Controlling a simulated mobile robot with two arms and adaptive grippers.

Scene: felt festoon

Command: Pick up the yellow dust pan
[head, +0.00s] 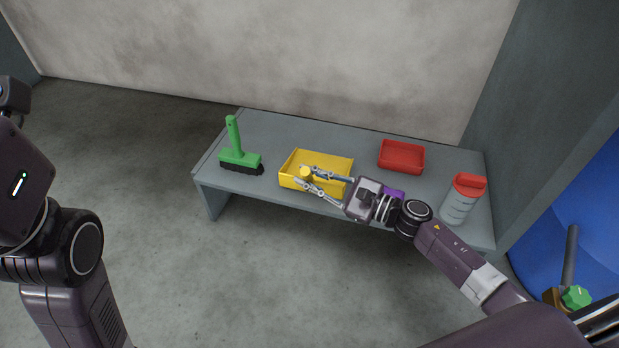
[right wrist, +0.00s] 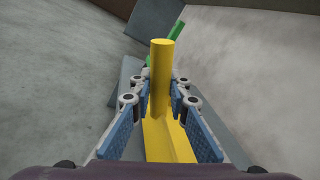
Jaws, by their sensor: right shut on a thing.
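The yellow dust pan (head: 325,163) sits on the grey bench (head: 290,130), near its front edge. Its yellow handle (right wrist: 160,80) stands up between the fingers in the right wrist view. My right gripper (head: 304,178) reaches in from the right and is shut on the dust pan's handle. In the right wrist view the two blue-padded fingers (right wrist: 160,103) flank the handle, with the pan body below. My left arm shows at the left of the head view, but its fingers are not seen.
A green brush (head: 240,158) with dark bristles stands left of the pan. A red tray (head: 401,156) and a clear bottle with a red lid (head: 461,200) are to the right. A wall rises behind the bench. The floor in front is clear.

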